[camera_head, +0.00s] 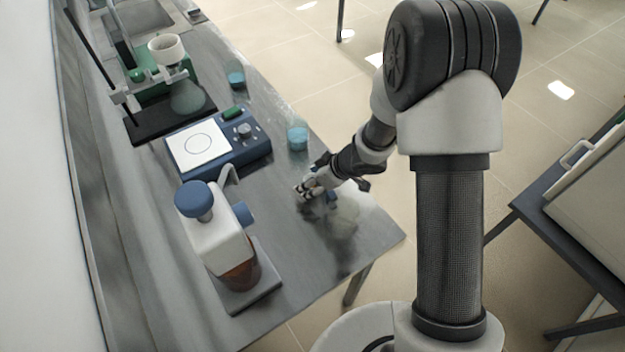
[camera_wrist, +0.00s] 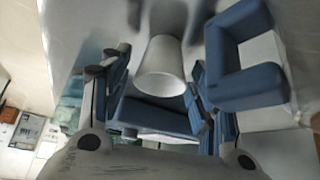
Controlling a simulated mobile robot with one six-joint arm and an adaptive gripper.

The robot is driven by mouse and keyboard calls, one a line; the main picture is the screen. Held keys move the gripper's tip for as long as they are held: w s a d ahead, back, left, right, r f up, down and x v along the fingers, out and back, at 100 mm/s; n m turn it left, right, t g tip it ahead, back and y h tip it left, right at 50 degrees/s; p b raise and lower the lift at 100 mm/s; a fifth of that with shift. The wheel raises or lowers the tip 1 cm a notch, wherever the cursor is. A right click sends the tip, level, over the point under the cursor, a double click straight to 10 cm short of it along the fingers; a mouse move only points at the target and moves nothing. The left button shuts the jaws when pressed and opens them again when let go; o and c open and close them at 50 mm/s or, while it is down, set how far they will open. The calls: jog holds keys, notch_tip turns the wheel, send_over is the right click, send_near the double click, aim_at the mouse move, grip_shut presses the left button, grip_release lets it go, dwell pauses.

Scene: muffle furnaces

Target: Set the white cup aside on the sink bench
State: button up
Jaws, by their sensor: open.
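The white cup (camera_wrist: 163,68) shows in the wrist view as a pale tapered vessel, between the two fingers of my gripper (camera_wrist: 158,88). The gripper is open, with a dark finger on each side of the cup. I cannot tell whether either finger touches it. In the head view, my gripper (camera_head: 312,187) is low over the front right part of the grey sink bench (camera_head: 290,235). The cup cannot be made out clearly there.
A blue hotplate stirrer (camera_head: 245,155) and a bottle dispenser (camera_head: 220,240) stand left of my gripper. A beaker of blue liquid (camera_head: 297,138) stands behind it. A stand holds a white funnel-like vessel (camera_head: 166,48) farther back. The bench's front right corner is clear.

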jog(key=shift+r, duration=0.25)
jog(key=d+r+m+t+h+p, duration=0.25)
jog(key=d+r, duration=0.45)
jog(key=r, duration=0.5)
jog(key=d+r+m+t+h+p, duration=0.1)
jog(key=d+r+t+h+p, duration=0.2)
jog(key=d+r, duration=0.7)
jog(key=s+d+r+m+g+h+p, duration=0.1)
jog(key=s+d+r+m+g+h, duration=0.15)
jog(key=s+r, duration=0.45)
jog(key=s+a+r+m+g+y, duration=0.1)
jog(key=s+a+r+m, duration=0.1)
jog(key=s, duration=0.7)
jog(key=s+a+r+m+g+y, duration=0.1)
jog(key=s+a+r+m, duration=0.2)
jog(key=s, duration=0.7)
jog(key=shift+r, duration=0.7)
